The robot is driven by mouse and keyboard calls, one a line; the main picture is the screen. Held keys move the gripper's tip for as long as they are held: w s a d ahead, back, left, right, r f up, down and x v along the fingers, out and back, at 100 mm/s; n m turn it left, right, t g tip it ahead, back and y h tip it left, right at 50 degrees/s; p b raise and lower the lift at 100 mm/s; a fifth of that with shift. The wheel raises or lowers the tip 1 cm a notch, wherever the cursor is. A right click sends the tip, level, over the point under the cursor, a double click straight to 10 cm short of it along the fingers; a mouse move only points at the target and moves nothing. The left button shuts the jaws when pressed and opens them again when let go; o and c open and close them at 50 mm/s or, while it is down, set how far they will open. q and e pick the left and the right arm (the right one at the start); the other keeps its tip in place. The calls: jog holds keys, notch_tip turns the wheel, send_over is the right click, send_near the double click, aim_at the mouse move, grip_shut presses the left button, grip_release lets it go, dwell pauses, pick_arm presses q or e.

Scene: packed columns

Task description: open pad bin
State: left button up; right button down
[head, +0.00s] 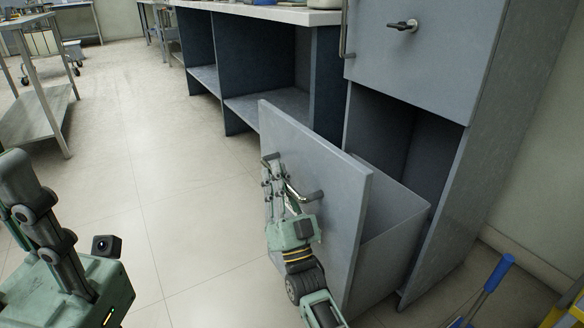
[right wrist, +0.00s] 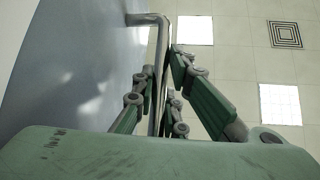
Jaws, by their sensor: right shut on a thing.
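The pad bin (head: 325,190) is a grey pull-out bin low in the tall cabinet, and it stands well out, with its inside showing behind the front panel. Its metal bar handle (head: 306,195) runs across the front. My right gripper (head: 278,180) is shut on this handle; in the right wrist view the handle (right wrist: 158,70) passes between the fingers (right wrist: 160,95), beside the grey panel.
The tall cabinet (head: 425,55) has a closed upper door with a handle. Open dark shelves (head: 265,100) stand to its left under a white counter. A blue-handled tool (head: 490,285) is at the lower right. A metal rack (head: 40,110) stands far left. The floor between is clear.

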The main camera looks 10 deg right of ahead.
jog(key=shift+s+a+f, duration=0.1)
jog(key=shift+a, duration=0.1)
jog(key=c, duration=1.8)
grip_release()
jog(key=shift+o, duration=0.2)
jog(key=v, duration=1.2)
